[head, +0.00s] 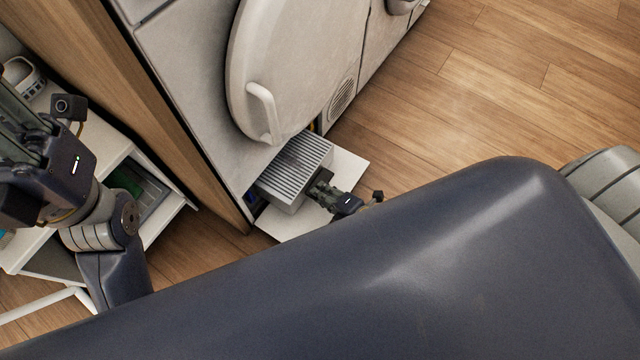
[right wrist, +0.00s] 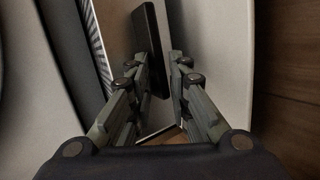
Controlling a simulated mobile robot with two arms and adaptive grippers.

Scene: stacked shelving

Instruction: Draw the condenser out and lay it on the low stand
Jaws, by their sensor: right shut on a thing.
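The condenser (head: 303,158) is a grey ribbed block at the foot of the white machine. It sticks partway out of the low opening, above a white panel (head: 348,168); I cannot tell whether it touches the panel. Its inner end is hidden in the machine. My right gripper (head: 320,187) is shut on the condenser's dark handle, which shows between the fingers in the right wrist view (right wrist: 148,40). My left gripper (head: 18,115) is at the far left, away from the condenser; its fingertips are unclear. I cannot tell for sure which surface is the low stand.
The machine has a round door (head: 290,60) above the opening. A wooden side panel (head: 150,110) stands left of it. A low white unit (head: 165,212) with a green item inside stands at the left. Wooden floor (head: 480,90) is clear to the right. My dark body hides the foreground.

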